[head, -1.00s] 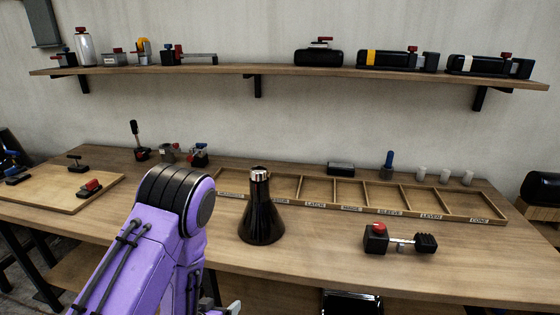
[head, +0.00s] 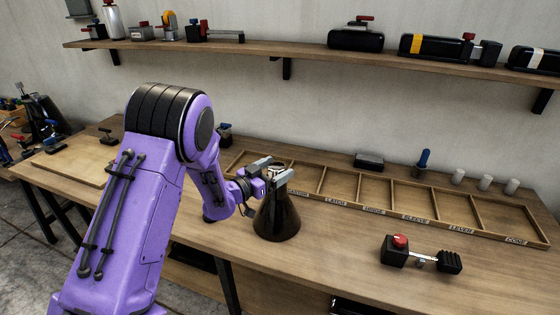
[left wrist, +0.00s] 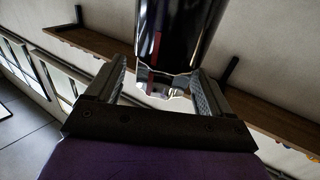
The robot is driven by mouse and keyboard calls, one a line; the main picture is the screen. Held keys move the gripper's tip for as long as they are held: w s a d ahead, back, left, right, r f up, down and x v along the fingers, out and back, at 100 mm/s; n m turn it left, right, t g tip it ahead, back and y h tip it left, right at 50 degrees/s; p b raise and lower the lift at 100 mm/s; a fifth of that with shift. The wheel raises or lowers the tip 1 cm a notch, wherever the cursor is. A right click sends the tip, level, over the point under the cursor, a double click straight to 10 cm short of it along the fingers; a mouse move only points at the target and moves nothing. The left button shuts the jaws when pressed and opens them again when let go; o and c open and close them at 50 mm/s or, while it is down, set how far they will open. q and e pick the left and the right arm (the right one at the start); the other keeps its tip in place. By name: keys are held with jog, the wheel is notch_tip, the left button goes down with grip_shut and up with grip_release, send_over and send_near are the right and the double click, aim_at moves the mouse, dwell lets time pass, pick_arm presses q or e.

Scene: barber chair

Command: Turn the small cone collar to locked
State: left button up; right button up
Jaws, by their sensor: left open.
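The small black cone (head: 277,220) stands upright on the workbench, in front of the divided tray. Its narrow neck carries a silver collar, largely hidden by my fingers in the head view. My left gripper (head: 274,172) is at the top of the cone, open, with one finger on either side of the neck. In the left wrist view, the silver collar (left wrist: 165,82) at the end of the glossy black neck (left wrist: 180,35) lies between the spread fingers of my left gripper (left wrist: 160,90). A red stripe shows on the neck. I cannot tell whether a finger touches it. My right gripper is out of view.
A wooden divided tray (head: 397,214) lies behind the cone. A black device with a red knob (head: 420,255) sits to the right. A blue-handled tool (head: 423,162) and white cylinders (head: 485,183) stand at the back. A shelf (head: 320,66) with several devices runs above.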

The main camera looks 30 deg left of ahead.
aim_at(282, 167)
pick_arm(q)
jog(key=w, duration=0.1)
jog(key=w+f, duration=0.1)
jog(key=w, duration=0.1)
jog(key=shift+w+d, duration=0.2)
jog(key=shift+s+r, duration=0.3)
jog(key=shift+s, duration=0.15)
jog(key=c, duration=1)
jog(key=shift+f+m+h+b, duration=0.3)
jog(key=shift+h+b, duration=0.1)
jog(key=shift+h, duration=0.1)
jog(key=shift+d+r, duration=0.1)
jog(key=shift+r, duration=0.05)
jog(key=o, duration=1)
jog(key=shift+w, duration=0.1)
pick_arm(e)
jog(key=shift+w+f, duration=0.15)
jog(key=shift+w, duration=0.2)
